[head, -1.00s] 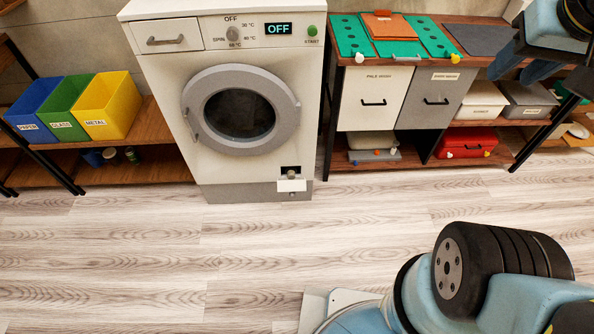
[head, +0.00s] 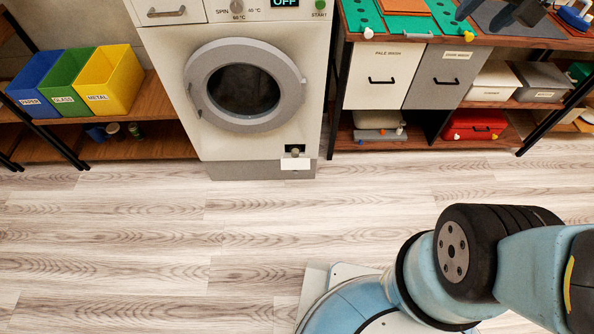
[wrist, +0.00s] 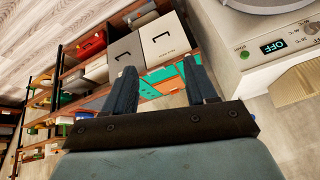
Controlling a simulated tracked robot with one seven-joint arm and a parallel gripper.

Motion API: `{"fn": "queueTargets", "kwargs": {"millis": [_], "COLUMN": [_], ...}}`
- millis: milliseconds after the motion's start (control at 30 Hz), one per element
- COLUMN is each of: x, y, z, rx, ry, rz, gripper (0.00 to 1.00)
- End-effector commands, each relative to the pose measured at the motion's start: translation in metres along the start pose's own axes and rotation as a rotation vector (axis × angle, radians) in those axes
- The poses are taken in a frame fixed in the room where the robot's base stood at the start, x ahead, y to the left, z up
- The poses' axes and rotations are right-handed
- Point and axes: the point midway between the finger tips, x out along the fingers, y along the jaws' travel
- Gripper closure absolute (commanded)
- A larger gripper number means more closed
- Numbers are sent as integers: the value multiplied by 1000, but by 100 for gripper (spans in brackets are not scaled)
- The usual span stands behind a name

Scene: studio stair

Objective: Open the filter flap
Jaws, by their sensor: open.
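The filter flap (head: 296,164) is a small white panel low at the right of the white washing machine (head: 173,75). It appears lowered, jutting out below a dark recess (head: 289,150). A round greenish filter knob (head: 295,153) shows in that recess. My gripper (head: 482,20) shows partly at the top right of the head view, over the shelf top and well away from the flap. In the wrist view my gripper (wrist: 160,75) has its two fingers spread with nothing between them. The flap is outside the wrist view.
A shelf with a pale bin (head: 381,75), a grey bin (head: 440,80) and a red case (head: 474,126) stands right of the machine. Blue, green and yellow boxes (head: 112,80) stand left. The wooden floor (head: 200,240) in front is clear.

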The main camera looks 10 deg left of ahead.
Motion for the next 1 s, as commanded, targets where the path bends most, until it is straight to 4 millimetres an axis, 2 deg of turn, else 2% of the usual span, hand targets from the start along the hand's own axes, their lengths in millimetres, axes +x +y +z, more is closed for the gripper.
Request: {"fn": "queueTargets", "kwargs": {"millis": [33, 200, 500, 767, 1000], "x": [14, 57, 143, 225, 304], "y": [-9, -36, -89, -137, -179], "z": [-9, -37, -68, -75, -64], "rx": [5, 41, 106, 156, 192], "ry": [-8, -9, -12, -7, 8], "rz": [-14, -52, -92, -100, -91], "gripper": [43, 43, 43, 43, 43]}}
